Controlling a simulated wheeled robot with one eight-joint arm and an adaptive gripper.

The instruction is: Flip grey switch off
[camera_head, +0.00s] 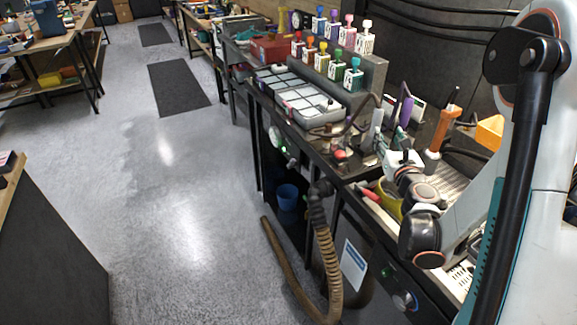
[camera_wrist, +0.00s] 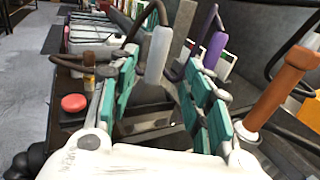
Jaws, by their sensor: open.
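A grey round switch-like knob (camera_head: 405,301) sits on the dark front panel of the right-hand bench, beside a green button (camera_head: 388,272). My gripper (camera_head: 391,137) is above the bench top, away from both knobs. In the wrist view my gripper (camera_wrist: 163,98) has its teal-padded fingers wide apart. Upright grey and purple tool handles show beyond and between them; no held object is visible.
A red round button (camera_head: 340,154) is on the bench left of my gripper; it also shows in the wrist view (camera_wrist: 74,102). An orange-handled tool (camera_head: 441,128) stands to the right. A ribbed hose (camera_head: 327,262) hangs before the bench front. The grey floor (camera_head: 180,220) left is open.

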